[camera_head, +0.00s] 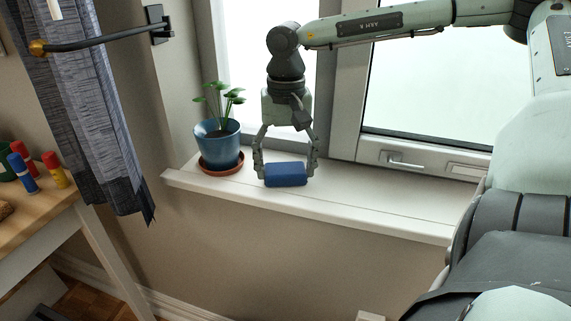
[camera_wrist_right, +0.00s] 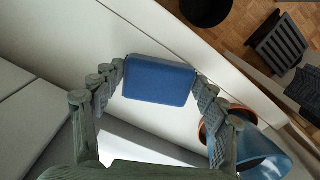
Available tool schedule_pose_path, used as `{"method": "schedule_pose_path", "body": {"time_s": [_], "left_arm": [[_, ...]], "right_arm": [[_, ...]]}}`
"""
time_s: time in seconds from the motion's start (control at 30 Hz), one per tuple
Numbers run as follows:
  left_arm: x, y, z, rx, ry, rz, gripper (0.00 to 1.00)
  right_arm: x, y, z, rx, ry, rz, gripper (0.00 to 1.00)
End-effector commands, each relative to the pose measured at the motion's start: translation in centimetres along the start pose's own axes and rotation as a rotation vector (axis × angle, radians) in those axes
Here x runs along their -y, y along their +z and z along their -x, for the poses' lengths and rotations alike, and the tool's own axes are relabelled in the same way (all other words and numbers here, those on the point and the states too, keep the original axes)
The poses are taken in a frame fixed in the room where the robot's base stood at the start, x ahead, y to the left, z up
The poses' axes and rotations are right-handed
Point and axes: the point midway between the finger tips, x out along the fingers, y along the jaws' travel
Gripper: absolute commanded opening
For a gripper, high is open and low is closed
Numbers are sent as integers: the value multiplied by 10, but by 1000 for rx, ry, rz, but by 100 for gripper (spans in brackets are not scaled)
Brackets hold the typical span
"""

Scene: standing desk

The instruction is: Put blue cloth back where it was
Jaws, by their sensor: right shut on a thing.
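The blue cloth (camera_head: 286,175) is a folded, block-like bundle at the white windowsill, right of the potted plant. My right gripper (camera_head: 286,170) comes down from above and is shut on the cloth, one finger at each end. In the right wrist view the cloth (camera_wrist_right: 158,80) sits between the two fingers of the right gripper (camera_wrist_right: 158,82), over the sill. I cannot tell whether its underside touches the sill. My left gripper is not in view.
A blue pot (camera_head: 217,143) with a green plant stands on a terracotta saucer (camera_head: 221,165) close left of the gripper. The windowsill (camera_head: 380,215) is clear to the right. A window handle (camera_head: 400,160) sits behind. A wooden table (camera_head: 35,215) with several small coloured items is at left.

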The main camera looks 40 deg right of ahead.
Motion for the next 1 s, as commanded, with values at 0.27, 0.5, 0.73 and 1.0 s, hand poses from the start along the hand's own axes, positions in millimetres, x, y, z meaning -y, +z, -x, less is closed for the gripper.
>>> {"method": "schedule_pose_path", "body": {"time_s": [0.27, 0.5, 0.73, 1.0], "left_arm": [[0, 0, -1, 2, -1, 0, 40], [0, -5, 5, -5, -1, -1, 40], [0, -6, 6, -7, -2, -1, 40], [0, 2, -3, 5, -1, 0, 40]], "right_arm": [[0, 0, -1, -1, -1, 0, 49], [0, 0, -1, -1, 0, 0, 93], [0, 0, 0, -1, 0, 0, 93], [1, -1, 18, -4, -3, -1, 93]]}}
